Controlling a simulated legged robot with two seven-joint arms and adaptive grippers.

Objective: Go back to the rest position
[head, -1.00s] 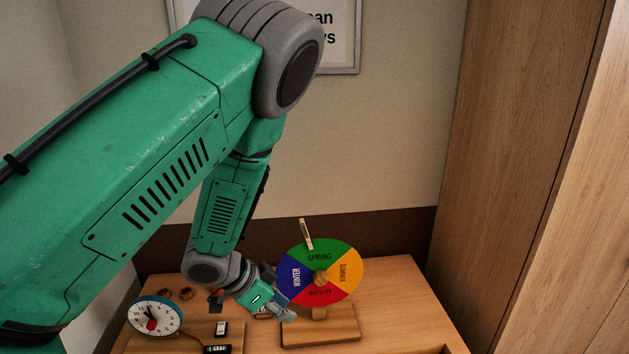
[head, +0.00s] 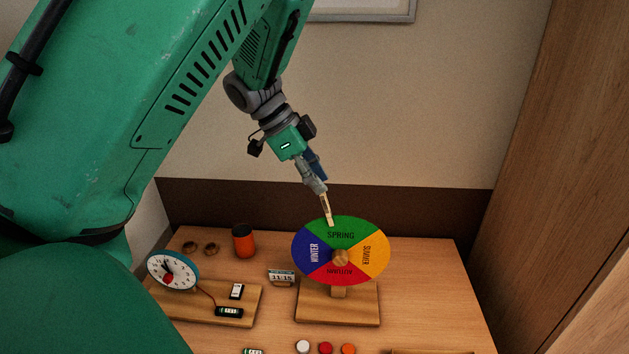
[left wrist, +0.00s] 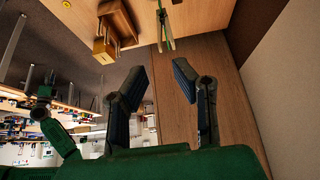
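My left gripper (head: 323,190) hangs over the upper left rim of a season wheel (head: 369,235) on a wooden stand. A pale wooden clothespin (head: 328,213) stands on the rim at the green SPRING part, just below the fingertips in the head view. In the left wrist view the two dark fingers (left wrist: 158,72) are apart with nothing between them. The wheel shows there edge-on (left wrist: 167,42) beyond the fingertips. A small green arm part (left wrist: 60,136), probably of my right arm, shows at the left; its gripper cannot be made out clearly.
On the table (head: 430,290) are a toy clock (head: 187,264) with a wooden board, an orange cup (head: 243,241), a small 11:15 display (head: 282,276) and coloured discs (head: 325,348). A tall wooden cabinet (head: 540,150) stands at the right. The wall above the wheel is clear.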

